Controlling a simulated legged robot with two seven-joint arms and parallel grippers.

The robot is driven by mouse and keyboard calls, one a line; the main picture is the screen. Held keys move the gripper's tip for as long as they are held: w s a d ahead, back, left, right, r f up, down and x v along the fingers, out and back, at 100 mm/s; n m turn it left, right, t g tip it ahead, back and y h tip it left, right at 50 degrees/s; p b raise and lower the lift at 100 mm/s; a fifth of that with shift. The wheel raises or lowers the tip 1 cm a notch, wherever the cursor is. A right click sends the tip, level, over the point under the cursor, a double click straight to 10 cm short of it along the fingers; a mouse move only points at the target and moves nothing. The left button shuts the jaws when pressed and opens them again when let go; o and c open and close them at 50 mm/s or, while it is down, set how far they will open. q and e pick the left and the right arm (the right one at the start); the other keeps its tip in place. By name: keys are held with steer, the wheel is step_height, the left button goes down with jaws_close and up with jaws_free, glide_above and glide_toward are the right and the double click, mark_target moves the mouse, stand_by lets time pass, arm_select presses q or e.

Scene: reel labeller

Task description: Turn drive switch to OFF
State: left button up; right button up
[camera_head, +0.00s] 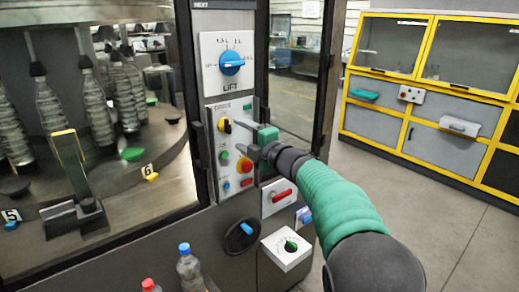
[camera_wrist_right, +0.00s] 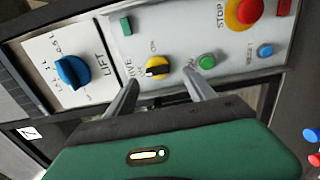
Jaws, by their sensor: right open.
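The drive switch is a small black and yellow rotary knob (camera_head: 225,125) in the upper part of the white control panel (camera_head: 219,189). In the right wrist view the drive switch (camera_wrist_right: 157,68) shows from close up, with an ON mark beside it; its exact pointing is hard to read. My right gripper (camera_head: 234,138) is open in front of the panel. In the right wrist view its two fingers (camera_wrist_right: 160,77) stand on either side of the knob's line, with a gap between them and nothing held. Contact with the knob cannot be told. My left gripper is out of view.
A blue LIFT knob (camera_head: 231,63) is above. A green button (camera_wrist_right: 207,62), red stop button (camera_wrist_right: 246,10) and blue reset button (camera_wrist_right: 265,51) share the panel. Below are a red-handled switch (camera_head: 281,196) and a green dial (camera_head: 291,246). Bottles (camera_head: 189,268) stand low in front.

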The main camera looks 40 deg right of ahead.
steer(key=s, duration=1.1)
steer(key=shift+f, duration=0.1)
